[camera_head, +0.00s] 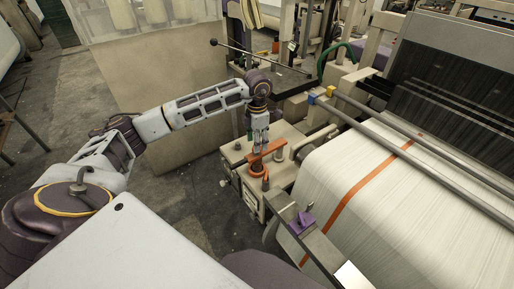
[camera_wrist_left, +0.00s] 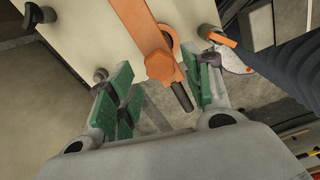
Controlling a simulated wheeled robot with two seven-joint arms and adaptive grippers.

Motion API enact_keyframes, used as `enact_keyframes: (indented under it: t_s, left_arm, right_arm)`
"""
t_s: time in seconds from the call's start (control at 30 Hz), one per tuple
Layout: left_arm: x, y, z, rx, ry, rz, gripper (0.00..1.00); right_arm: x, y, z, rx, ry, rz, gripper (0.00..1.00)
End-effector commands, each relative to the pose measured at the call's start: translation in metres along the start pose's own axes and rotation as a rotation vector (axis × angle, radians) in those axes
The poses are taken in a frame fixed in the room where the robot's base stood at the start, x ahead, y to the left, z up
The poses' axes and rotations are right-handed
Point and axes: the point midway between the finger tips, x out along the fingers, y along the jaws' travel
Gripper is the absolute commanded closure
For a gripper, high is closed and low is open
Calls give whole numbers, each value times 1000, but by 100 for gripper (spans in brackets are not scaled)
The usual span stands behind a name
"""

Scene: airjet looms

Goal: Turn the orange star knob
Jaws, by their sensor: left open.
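An orange part with a faceted knob-like end (camera_wrist_left: 160,67) lies between the fingers of my left gripper (camera_wrist_left: 165,75) in the left wrist view. An orange bar runs up from this end, beside an orange ring. A dark pin sticks out next to it. In the head view the orange part (camera_head: 268,148) sits on a beige machine box, just below my left gripper (camera_head: 258,146). The left gripper is open, with green pads on either side of the orange end. I cannot tell whether any pad touches it. My right gripper is not in view.
The beige box (camera_head: 284,133) belongs to a loom with white cloth (camera_head: 390,200) and long metal rollers to the right. A purple piece (camera_head: 301,222) sits on a rail in front. A thin rod with a black ball (camera_head: 214,42) is behind. Grey floor lies left of the box.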

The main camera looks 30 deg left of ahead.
Motion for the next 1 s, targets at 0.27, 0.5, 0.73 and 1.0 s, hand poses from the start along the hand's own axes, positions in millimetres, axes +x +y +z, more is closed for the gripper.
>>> enact_keyframes:
  t_s: [0.27,0.5,0.73,1.0]
  left_arm:
    - [22,0,0,0,1,0,50]
    - [25,0,0,0,0,1,50]
    - [27,0,0,0,0,0,50]
    - [26,0,0,0,0,0,50]
  right_arm:
    - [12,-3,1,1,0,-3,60]
    - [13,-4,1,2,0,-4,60]
    - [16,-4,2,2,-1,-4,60]
    - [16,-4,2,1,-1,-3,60]
